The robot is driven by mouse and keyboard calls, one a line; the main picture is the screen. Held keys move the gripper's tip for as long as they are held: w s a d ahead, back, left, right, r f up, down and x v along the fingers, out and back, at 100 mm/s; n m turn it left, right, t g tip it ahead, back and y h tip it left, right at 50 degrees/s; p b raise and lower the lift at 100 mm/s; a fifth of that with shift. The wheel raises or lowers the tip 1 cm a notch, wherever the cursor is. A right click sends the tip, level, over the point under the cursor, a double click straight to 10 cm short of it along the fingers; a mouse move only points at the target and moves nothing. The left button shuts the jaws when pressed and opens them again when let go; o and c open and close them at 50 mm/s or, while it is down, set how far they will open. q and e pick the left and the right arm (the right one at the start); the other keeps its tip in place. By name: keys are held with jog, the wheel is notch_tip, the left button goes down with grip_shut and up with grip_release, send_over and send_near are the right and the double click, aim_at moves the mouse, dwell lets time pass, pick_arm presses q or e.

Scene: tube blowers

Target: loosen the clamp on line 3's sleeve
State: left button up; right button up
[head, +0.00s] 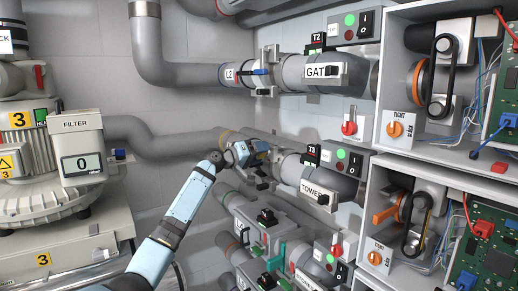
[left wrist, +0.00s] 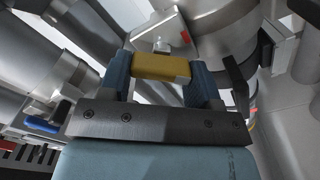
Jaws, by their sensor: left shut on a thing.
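Line 3's pipe, under the T3 tag (head: 312,155), runs from the wall towards the blower labelled TOWER (head: 318,192). My left gripper (head: 259,147) is at the sleeve and clamp on this line and covers much of them in the head view. In the left wrist view its two blue fingers are shut on a yellow lever (left wrist: 160,67). The lever sits against a grey metal clamp part (left wrist: 163,36) on the round pipe body (left wrist: 215,25). Whether the clamp is tight or loose cannot be told. My right gripper is not in view.
Line 2 above has a clamp with a blue lever (head: 262,71) and a GATE label (head: 322,71). Further pipes lie close below. Open control cabinets (head: 384,75) stand at the right. A filter unit (head: 80,145) stands at the left.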

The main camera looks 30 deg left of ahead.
pick_arm(q)
jog(key=n+p, duration=0.2)
jog(key=n, duration=0.1)
jog(key=shift+r+n+p, duration=0.1)
jog(key=shift+n+p, duration=0.2)
jog(key=shift+n, duration=0.1)
jog(key=shift+f+n+p, duration=0.15)
jog(key=shift+n+p, duration=0.65)
jog(key=shift+n, duration=0.3)
jog(key=shift+f+n+p, duration=0.1)
jog(key=shift+n+p, duration=0.7)
jog(key=shift+n, duration=0.3)
jog(key=o, duration=0.9)
jog(key=shift+a, duration=0.1)
